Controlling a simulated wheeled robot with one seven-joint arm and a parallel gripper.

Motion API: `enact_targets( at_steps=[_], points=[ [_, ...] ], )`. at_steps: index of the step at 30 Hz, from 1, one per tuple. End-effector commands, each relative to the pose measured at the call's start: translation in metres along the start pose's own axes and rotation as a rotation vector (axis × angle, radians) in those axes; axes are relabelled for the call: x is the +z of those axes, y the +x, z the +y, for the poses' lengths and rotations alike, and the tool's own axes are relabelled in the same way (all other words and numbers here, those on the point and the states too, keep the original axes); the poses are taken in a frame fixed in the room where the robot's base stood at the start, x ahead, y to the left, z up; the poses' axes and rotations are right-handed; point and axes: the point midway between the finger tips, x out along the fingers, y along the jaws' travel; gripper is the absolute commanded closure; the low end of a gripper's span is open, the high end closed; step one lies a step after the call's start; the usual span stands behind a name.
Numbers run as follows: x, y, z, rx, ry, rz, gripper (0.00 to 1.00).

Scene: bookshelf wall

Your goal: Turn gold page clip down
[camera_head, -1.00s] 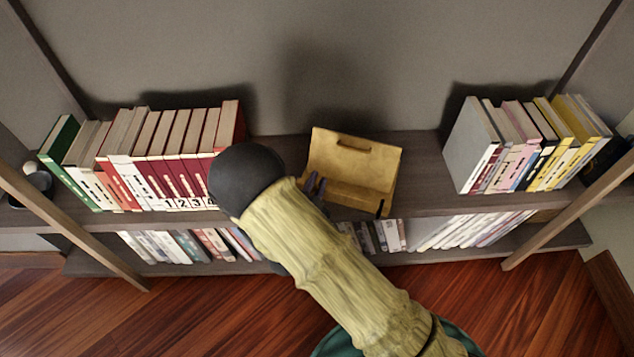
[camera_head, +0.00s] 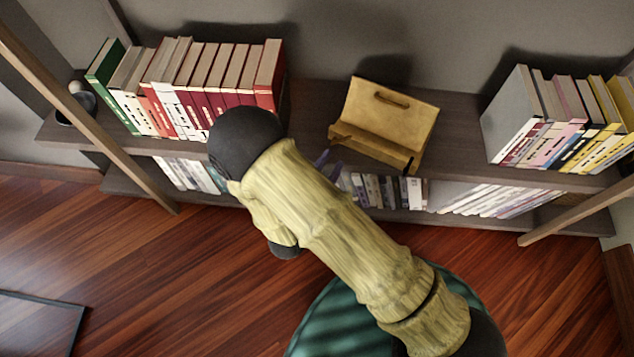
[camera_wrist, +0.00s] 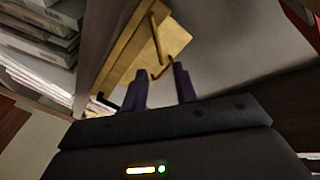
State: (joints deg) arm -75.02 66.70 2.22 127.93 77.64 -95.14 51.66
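The gold-coloured book stand (camera_head: 392,112) stands on the shelf, with a slot in its back panel and a ledge in front. A dark clip (camera_head: 408,163) shows at the ledge's right end. In the wrist view the stand (camera_wrist: 124,52) is tilted, and a thin gold page clip (camera_wrist: 161,70) juts from it near my fingertips. My gripper (camera_wrist: 160,82) is open, its two dark purple fingers apart with the clip's end at or just beyond the gap. Contact cannot be told. In the head view my arm hides most of the gripper (camera_head: 326,160) at the stand's left front.
Upright books (camera_head: 205,85) stand left of the stand and more books (camera_head: 565,120) to its right. A lower shelf holds books (camera_head: 385,190). Slanted wooden posts (camera_head: 90,125) frame the shelf. The shelf top beside the stand is clear.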

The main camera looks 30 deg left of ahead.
Motion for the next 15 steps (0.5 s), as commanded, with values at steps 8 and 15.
enact_targets(
  at_steps=[8, 15],
  points=[
    [-0.001, -0.053, -0.001, -0.003, -0.001, -0.002, 0.71],
    [0.0, -0.068, 0.0, 0.0, 0.0, 0.001, 0.71]
  ],
)
